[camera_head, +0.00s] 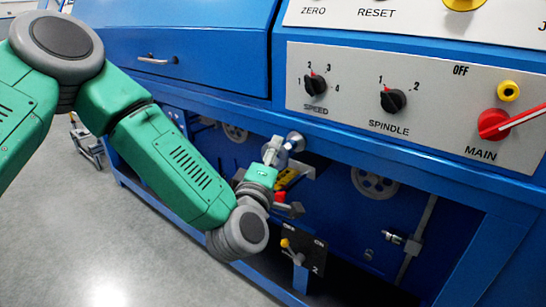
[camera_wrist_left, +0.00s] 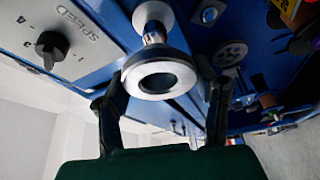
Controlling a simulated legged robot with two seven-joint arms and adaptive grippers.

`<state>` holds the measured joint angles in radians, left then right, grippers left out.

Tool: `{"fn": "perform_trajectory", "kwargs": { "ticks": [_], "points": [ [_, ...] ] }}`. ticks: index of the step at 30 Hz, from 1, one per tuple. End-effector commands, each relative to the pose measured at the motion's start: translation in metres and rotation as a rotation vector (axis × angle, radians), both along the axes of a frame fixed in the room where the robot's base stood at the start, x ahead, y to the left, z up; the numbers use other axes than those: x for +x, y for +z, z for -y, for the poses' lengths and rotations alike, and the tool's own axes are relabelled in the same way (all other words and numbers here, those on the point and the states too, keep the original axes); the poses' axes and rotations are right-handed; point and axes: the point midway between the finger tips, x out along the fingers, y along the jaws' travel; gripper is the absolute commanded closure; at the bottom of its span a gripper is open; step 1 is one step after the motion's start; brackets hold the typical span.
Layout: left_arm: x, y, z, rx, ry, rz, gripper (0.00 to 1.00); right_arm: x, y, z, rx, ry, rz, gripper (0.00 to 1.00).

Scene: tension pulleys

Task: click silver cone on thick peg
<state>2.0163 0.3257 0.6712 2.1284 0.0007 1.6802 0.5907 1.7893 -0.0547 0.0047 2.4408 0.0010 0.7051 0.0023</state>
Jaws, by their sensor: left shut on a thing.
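The silver cone (camera_wrist_left: 158,95) shows in the left wrist view as a ring with a dark hole facing the camera. My left gripper (camera_wrist_left: 160,84) is shut on it, one dark finger on each side. Just behind it is a short shiny shaft (camera_wrist_left: 153,34) with a wider silver end, in line with the cone; I cannot tell whether they touch or whether this is the thick peg. In the head view my left gripper (camera_head: 272,151) is at the blue machine's front, beside a round silver part (camera_head: 295,141). My right gripper is not in view.
The control panel (camera_head: 420,100) with SPEED (camera_head: 315,86), SPINDLE (camera_head: 393,101) and red MAIN (camera_head: 494,124) knobs overhangs the work area. Below are a yellow-handled lever plate (camera_head: 302,258), a spoked pulley (camera_head: 374,185) and a vertical rod (camera_head: 418,240).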

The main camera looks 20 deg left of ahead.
Motion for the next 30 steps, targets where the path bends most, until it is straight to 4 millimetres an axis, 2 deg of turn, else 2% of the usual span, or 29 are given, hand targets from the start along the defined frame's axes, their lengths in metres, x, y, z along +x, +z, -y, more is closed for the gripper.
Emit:
{"fn": "perform_trajectory", "kwargs": {
  "ticks": [30],
  "points": [
    [0.028,0.0,0.01,0.0,0.0,0.001,0.8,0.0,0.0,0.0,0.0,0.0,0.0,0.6]
  ]
}}
